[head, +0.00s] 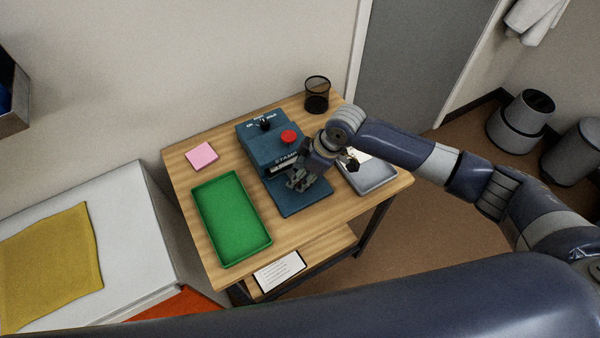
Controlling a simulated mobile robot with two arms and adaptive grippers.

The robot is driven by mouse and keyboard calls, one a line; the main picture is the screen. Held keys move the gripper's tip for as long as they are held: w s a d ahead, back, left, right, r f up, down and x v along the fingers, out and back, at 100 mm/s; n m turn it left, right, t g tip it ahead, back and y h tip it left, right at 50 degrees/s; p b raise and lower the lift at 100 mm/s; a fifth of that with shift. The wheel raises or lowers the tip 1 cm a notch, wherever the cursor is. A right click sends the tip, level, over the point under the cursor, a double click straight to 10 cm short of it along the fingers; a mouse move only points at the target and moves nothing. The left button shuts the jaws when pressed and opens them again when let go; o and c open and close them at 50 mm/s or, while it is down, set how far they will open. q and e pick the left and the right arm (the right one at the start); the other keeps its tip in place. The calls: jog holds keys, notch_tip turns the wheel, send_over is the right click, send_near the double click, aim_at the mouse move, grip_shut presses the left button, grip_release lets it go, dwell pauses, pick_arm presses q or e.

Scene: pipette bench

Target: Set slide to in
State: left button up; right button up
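A blue stamping machine (255,143) stands on the wooden table, with a red button (289,137) and a black knob (266,125) on top. A flat blue plate (305,203) extends from its front; I cannot tell for sure whether this is the slide. My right gripper (297,181) comes in from the right and is at the front of the machine, over the plate. Its wrist hides part of the machine's front. Its fingers are small and dark, so I cannot tell their opening or any contact. My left gripper is out of view.
A green tray (208,226) and a pink pad (202,155) lie left of the machine. A grey tray (372,180) is right of it, partly under my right arm. A black mesh cup (317,95) stands at the back. A paper card (279,271) lies below the front edge.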

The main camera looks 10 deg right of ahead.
jog(key=v, duration=1.1)
jog(key=shift+r, duration=0.1)
